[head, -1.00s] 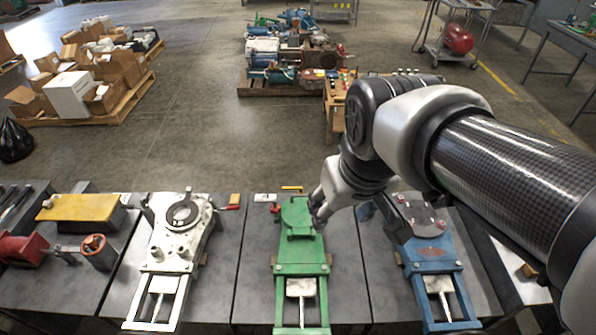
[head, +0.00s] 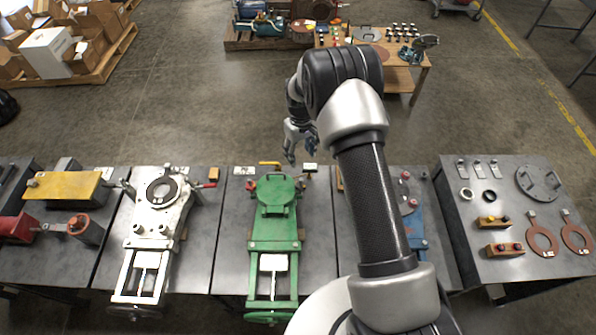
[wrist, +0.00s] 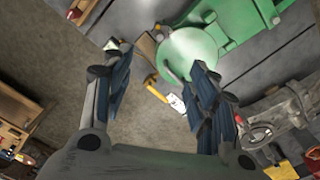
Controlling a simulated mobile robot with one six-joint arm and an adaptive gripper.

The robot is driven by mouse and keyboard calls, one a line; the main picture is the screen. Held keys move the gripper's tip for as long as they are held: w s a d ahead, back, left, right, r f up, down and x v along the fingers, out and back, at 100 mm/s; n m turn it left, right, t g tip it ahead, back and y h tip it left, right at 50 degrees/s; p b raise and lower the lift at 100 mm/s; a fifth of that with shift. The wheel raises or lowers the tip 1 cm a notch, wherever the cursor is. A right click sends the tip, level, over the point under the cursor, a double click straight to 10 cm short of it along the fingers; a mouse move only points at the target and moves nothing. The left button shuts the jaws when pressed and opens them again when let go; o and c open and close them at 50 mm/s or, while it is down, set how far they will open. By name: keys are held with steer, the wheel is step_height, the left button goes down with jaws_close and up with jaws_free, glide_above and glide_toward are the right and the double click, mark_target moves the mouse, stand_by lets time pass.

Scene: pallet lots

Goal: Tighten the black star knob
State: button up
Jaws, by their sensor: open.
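My gripper (head: 302,148) hangs open and empty above the far edge of the table, behind the green fixture (head: 272,215). In the wrist view its two dark fingers (wrist: 162,65) are spread apart, with floor and table edge between them. The green fixture's round top (wrist: 190,52) lies beyond the fingertips there. I cannot clearly make out a black star knob in either view. A yellow handle (head: 270,164) and a small pale block (head: 309,168) sit at the table's back edge near the gripper.
A white fixture (head: 150,225) stands to the left and a blue fixture (head: 418,228) to the right, partly behind my arm. The right table (head: 470,270) holds rings, a plate and two knobbed wooden blocks. Open floor lies behind the tables.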

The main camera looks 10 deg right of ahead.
mark_target(301, 187)
step_height(301, 187, down, 18)
steer(key=shift+f+b, duration=0.15)
steer(key=shift+b, duration=1.1)
steer(key=c, duration=1.1)
